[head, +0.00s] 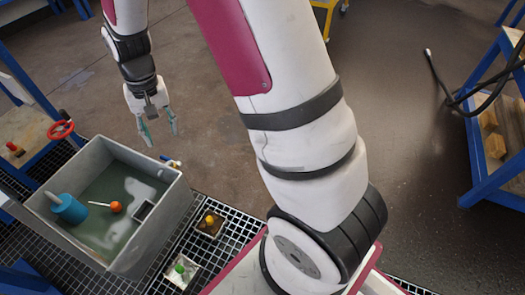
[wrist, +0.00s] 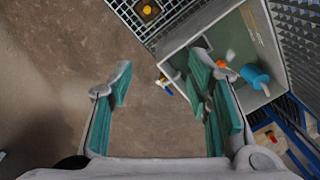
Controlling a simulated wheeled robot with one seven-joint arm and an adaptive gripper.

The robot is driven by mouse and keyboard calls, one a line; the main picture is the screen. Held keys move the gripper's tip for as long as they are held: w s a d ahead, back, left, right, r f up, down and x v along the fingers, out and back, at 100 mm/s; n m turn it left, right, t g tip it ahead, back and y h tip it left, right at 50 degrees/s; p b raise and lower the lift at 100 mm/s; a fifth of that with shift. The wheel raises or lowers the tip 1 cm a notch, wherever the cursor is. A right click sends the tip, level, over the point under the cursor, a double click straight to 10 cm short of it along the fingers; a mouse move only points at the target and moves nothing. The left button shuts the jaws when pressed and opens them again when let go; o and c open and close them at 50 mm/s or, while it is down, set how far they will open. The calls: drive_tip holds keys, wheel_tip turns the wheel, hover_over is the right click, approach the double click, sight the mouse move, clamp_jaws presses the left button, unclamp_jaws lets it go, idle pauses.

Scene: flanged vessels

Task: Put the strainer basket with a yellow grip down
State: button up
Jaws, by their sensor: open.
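The strainer basket with a yellow grip (head: 210,220) sits on the dark grating right of the grey tank in the head view. My gripper (head: 159,130) is open and empty, in the air beyond the tank's far corner and well apart from the basket.
The grey tank (head: 165,191) holds liquid, a blue cylinder (head: 70,209) and an orange ball (head: 115,207) with a pale stick. A green-gripped basket (head: 180,269) sits on the grating (head: 233,240). A red handwheel (head: 60,130) stands left.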

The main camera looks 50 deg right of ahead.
drive_tip(key=s+r+n, duration=0.2)
drive_tip(key=s+r, duration=1.4)
drive_tip(key=s, duration=0.1)
drive_tip(key=s+d+r+n, duration=0.1)
drive_tip(key=s+r+n, duration=0.1)
drive_tip(key=s, duration=1.5)
drive_tip(key=shift+r+h, duration=0.3)
drive_tip(key=shift+r, duration=0.05)
drive_tip(key=shift+s+d, duration=0.1)
